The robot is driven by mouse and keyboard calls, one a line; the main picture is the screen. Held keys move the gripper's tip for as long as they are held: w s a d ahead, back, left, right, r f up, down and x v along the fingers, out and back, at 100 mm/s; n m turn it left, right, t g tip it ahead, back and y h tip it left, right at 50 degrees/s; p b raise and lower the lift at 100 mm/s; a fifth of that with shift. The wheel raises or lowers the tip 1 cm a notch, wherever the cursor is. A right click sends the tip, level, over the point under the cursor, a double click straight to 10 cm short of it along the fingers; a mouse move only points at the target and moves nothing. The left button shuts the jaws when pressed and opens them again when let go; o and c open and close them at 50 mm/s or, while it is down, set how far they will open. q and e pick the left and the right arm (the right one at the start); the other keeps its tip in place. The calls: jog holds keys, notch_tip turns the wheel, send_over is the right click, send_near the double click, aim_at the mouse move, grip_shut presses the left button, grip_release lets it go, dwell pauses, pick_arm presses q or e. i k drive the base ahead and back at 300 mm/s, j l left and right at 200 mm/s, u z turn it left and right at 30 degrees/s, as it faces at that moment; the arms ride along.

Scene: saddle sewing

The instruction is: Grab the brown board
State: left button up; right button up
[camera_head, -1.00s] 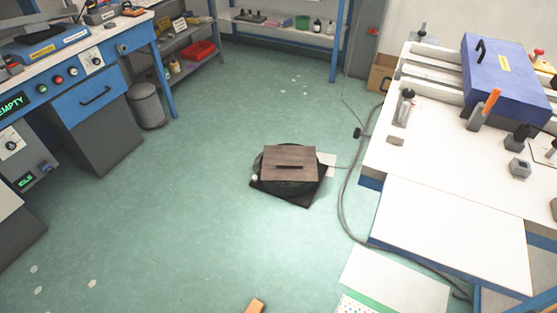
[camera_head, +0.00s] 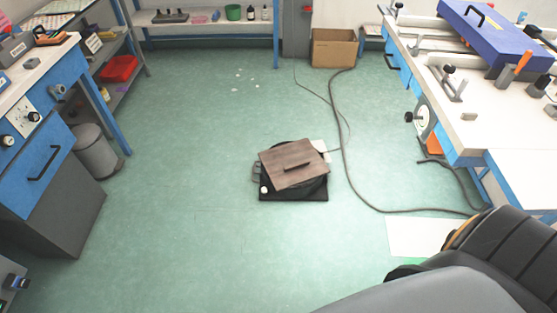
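The brown board (camera_head: 292,163) is a flat wooden piece with a dark bar handle across its top. It lies slightly turned on top of a round black pot-like container (camera_head: 316,188), which stands on a dark square base (camera_head: 293,196) on the green floor. A small white round thing sits at the base's left corner. A large dark arm part fills the lower right corner of the view and does not touch the board. Neither of my grippers can be made out.
A workbench with a blue case (camera_head: 497,38) stands at the right. A cable (camera_head: 344,160) runs along the floor right of the board. A cardboard box (camera_head: 334,47) is at the back. A grey bin (camera_head: 95,151) and blue control bench stand left. The floor left of the board is clear.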

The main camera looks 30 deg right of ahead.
aim_at(293, 161)
jog(key=i+j+z, duration=0.1)
jog(key=i, duration=0.4)
jog(key=i+j+z, duration=0.1)
jog(key=i+j, duration=0.3)
jog(key=i, duration=0.05)
